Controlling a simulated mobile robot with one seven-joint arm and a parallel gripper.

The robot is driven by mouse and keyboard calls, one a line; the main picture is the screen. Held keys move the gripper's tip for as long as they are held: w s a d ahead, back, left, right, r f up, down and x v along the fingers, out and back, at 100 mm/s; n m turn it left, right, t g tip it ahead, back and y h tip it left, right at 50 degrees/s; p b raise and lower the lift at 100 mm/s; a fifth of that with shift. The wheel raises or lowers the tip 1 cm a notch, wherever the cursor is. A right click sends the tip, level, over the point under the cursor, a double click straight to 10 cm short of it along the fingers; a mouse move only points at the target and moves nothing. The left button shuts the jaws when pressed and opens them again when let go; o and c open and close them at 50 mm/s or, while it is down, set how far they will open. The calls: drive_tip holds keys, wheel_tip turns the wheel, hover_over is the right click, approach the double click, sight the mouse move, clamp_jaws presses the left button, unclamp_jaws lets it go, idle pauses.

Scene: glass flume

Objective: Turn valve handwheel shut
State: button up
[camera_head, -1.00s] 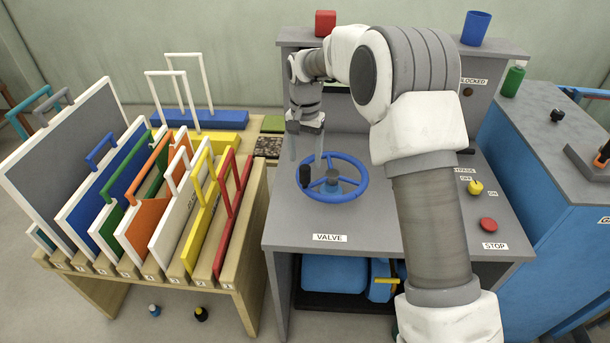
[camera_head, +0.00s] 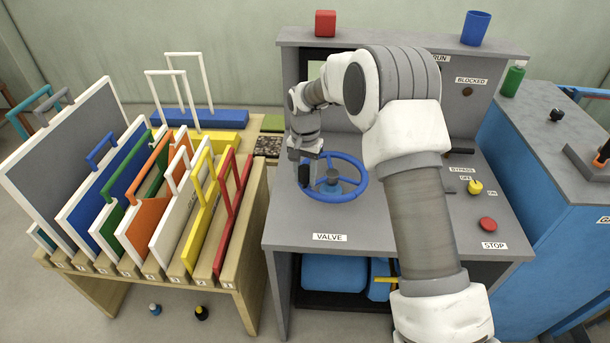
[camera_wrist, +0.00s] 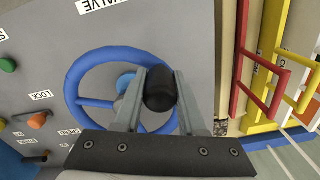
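The blue valve handwheel (camera_head: 358,190) lies flat on the grey bench top, above the VALVE label. It has a blue-and-grey hub and an upright black knob (camera_head: 304,176) on the left of its rim. My gripper (camera_head: 305,168) points down over that knob. In the wrist view, the two grey fingers of my gripper (camera_wrist: 162,85) stand on either side of the black knob (camera_wrist: 160,92), with no clear gap at either side. The wheel (camera_wrist: 85,72) lies mostly to the left of the fingers there. The finger ends are partly hidden in the head view.
A rack of coloured framed panels (camera_head: 245,260) stands close on the left. A red stop button (camera_head: 488,224) and a yellow knob (camera_head: 475,187) sit right of the wheel. A red block (camera_head: 326,23) and blue cup (camera_head: 475,28) stand on the upper ledge.

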clamp_jaws()
drive_tip(key=shift+r, duration=0.1)
idle(0.9)
